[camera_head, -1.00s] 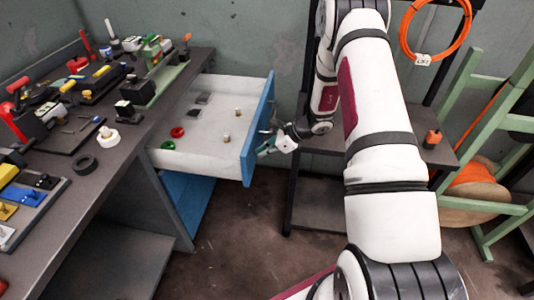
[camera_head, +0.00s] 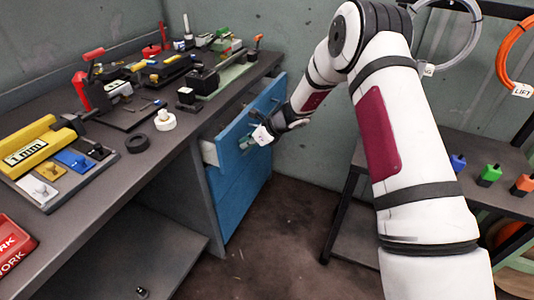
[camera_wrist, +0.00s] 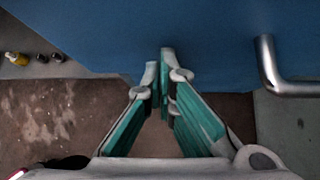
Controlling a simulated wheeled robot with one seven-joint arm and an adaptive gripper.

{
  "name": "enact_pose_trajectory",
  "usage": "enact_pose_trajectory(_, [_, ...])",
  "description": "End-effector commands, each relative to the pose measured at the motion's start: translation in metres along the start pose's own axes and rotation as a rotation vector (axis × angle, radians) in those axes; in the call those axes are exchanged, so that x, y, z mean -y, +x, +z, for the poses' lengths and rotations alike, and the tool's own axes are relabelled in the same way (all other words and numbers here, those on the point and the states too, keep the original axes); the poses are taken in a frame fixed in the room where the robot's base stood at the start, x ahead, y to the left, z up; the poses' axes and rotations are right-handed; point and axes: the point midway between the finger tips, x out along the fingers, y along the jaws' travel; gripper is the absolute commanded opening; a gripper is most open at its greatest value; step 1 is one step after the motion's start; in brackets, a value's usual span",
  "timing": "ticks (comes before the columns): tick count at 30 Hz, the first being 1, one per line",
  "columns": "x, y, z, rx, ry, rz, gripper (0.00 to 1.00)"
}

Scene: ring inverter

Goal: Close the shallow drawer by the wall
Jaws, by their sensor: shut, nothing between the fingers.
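The shallow drawer has a blue front (camera_head: 235,132) and sits under the workbench top. In the head view it is mostly pushed in, and a short strip of its white side (camera_head: 209,152) still shows. My gripper (camera_head: 247,143) is at the drawer front, on its outer face. In the wrist view my gripper (camera_wrist: 158,68) is shut and empty, its fingertips against or very near the blue front (camera_wrist: 215,40). I cannot tell whether they touch. A metal bar handle (camera_wrist: 273,72) stands right of the fingers. The drawer's inside is hidden.
The dark workbench (camera_head: 110,185) holds several tools, a black ring (camera_head: 137,143) and a red box (camera_head: 12,242). A shelf (camera_head: 460,150) with coloured pieces stands at right. Bare floor (camera_head: 265,245) lies between bench and shelf.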

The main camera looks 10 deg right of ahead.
Motion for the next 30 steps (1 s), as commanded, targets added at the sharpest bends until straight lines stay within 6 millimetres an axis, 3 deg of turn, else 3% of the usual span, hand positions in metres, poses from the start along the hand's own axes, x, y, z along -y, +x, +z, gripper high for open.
enact_pose_trajectory(3, [0.0, 0.021, 0.019, 0.001, -0.004, 0.0, 0.0])
enact_pose_trajectory(12, [0.0, 0.048, 0.047, 0.0, -0.001, 0.0, 0.0])
enact_pose_trajectory(30, [-0.001, 0.055, 0.057, 0.003, 0.0, 0.001, 0.0])
